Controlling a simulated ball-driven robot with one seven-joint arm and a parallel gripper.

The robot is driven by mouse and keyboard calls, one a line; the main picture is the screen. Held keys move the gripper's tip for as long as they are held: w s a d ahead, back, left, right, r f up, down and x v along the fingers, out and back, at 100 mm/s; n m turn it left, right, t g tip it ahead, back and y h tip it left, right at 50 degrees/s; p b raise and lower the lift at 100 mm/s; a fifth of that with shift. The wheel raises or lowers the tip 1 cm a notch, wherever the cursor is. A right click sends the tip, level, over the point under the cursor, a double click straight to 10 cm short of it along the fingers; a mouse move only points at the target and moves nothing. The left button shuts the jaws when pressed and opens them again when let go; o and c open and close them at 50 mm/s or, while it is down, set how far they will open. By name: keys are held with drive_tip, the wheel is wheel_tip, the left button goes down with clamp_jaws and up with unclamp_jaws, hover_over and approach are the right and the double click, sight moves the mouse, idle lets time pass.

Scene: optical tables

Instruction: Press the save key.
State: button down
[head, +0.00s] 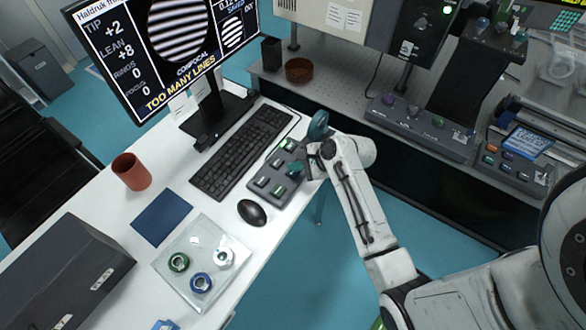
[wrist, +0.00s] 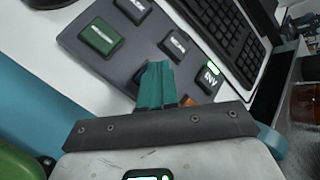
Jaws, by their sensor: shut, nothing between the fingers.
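The grey key pad (head: 268,197) lies on the white desk, right of the keyboard. It also fills the upper middle of the wrist view (wrist: 138,62). It bears several keys: a dark green key (wrist: 100,37), grey keys with pale labels (wrist: 178,43), one with a lit green strip (wrist: 210,77), and an orange one (wrist: 188,101) partly behind my fingers. I cannot read for sure which key is save. My gripper (head: 295,168) is over the pad's right side, its teal fingers (wrist: 157,68) shut and empty. I cannot tell whether the tips touch the pad.
The monitor (head: 170,50) reads "TOO MANY LINES". Near the pad are a black keyboard (head: 238,155), a mouse (head: 252,212) and a clear tray (head: 205,238) with ring-shaped parts. An optical table (head: 340,85) lies beyond.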

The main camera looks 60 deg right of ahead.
sight(296, 173)
drive_tip(key=shift+r+p, duration=0.45)
drive_tip(key=shift+r, duration=0.05)
wheel_tip(296, 173, up, 3)
drive_tip(key=p, duration=0.3)
drive_tip(key=shift+r+p, duration=0.6)
drive_tip(key=shift+r, duration=0.4)
